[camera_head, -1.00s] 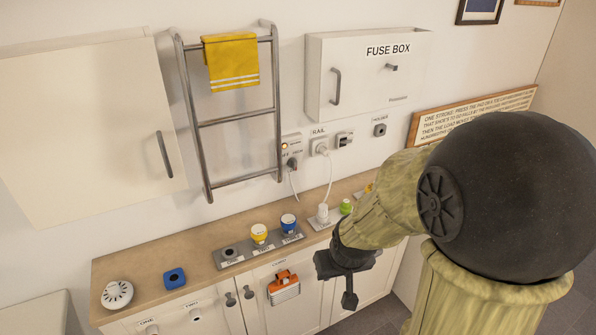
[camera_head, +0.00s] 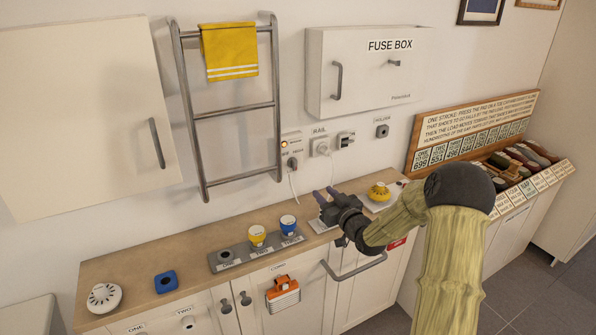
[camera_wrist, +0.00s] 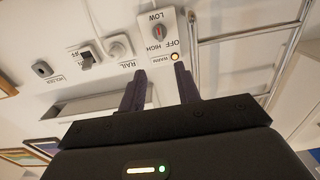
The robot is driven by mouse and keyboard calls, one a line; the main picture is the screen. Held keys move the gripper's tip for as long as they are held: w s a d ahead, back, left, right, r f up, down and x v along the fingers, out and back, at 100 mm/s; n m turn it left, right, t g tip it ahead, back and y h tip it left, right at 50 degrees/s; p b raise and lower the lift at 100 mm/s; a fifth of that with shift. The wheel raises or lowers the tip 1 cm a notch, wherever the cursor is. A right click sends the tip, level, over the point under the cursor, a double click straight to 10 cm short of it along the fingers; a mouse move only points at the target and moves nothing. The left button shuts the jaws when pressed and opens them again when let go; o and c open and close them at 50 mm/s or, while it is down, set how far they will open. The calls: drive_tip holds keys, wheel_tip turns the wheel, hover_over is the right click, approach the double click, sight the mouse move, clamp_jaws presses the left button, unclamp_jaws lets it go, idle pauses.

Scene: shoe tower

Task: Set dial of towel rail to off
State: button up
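The towel rail (camera_head: 189,110) is a grey metal ladder on the wall with a yellow towel (camera_head: 230,52) over its top. Its white control box (camera_head: 291,148) is right of its lower part, with a lit orange lamp and a dark dial (camera_head: 292,162). In the wrist view the dial (camera_wrist: 158,33) appears upside down, with a red mark and LOW, HIGH and OFF labels around it. I cannot tell which label it points at. My gripper (camera_head: 324,193) is open and empty, below and right of the box, apart from it. Its fingers (camera_wrist: 159,82) point toward the wall.
A RAIL socket (camera_head: 321,147) with a white plug and cord is right of the box. The fuse box (camera_head: 364,75) hangs above. The wooden counter (camera_head: 130,260) below carries a grey strip with yellow and blue cups. A yellow round object (camera_head: 379,192) sits right of my gripper.

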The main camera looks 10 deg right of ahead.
sight(296, 166)
drive_tip(key=p+x, duration=0.3)
drive_tip(key=x, duration=1.4)
drive_tip(key=shift+w+f+p, duration=0.1)
drive_tip(key=shift+w+p, duration=0.05)
drive_tip(key=shift+p, duration=0.15)
clamp_jaws()
